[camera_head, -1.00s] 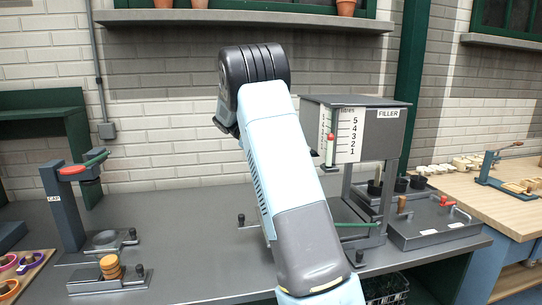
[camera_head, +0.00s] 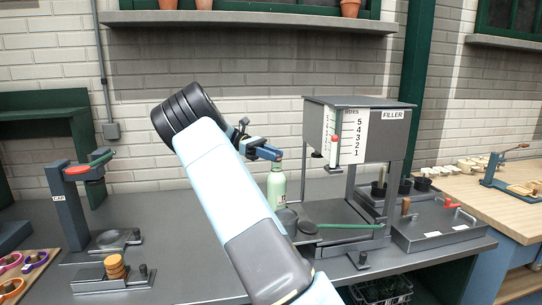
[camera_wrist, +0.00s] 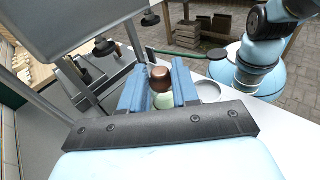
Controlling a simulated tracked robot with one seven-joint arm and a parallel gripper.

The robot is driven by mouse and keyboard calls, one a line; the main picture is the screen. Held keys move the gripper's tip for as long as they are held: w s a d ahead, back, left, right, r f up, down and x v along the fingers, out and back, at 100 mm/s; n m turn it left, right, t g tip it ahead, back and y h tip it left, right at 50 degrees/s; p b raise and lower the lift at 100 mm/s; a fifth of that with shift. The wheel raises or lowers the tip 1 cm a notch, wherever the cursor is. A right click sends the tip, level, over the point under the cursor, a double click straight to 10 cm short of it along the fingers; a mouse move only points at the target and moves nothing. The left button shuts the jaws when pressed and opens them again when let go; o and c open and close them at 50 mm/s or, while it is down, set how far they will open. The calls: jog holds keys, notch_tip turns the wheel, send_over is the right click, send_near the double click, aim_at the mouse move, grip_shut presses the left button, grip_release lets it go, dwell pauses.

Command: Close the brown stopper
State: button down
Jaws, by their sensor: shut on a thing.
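A pale green bottle (camera_head: 277,188) stands upright on the bench, left of the filler, its lower part partly hidden by my arm. A brown stopper (camera_wrist: 160,78) is at the bottle's top; it also shows small at the gripper tips in the head view (camera_head: 279,155). My gripper (camera_wrist: 160,90) has its two blue fingers on either side of the stopper, shut on it, with the pale green bottle (camera_wrist: 164,101) just below it in the wrist view. I cannot tell how deep the stopper sits in the neck.
The grey filler (camera_head: 358,130) stands close on the right, with a green lever (camera_head: 350,226) low in front. The bench between press and bottle is mostly clear behind my arm.

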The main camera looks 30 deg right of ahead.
jog(key=shift+w+f, duration=0.1)
jog(key=shift+f, duration=0.05)
dwell(0.3)
jog(key=c, duration=0.8)
grip_release()
jog(key=shift+w, duration=0.1)
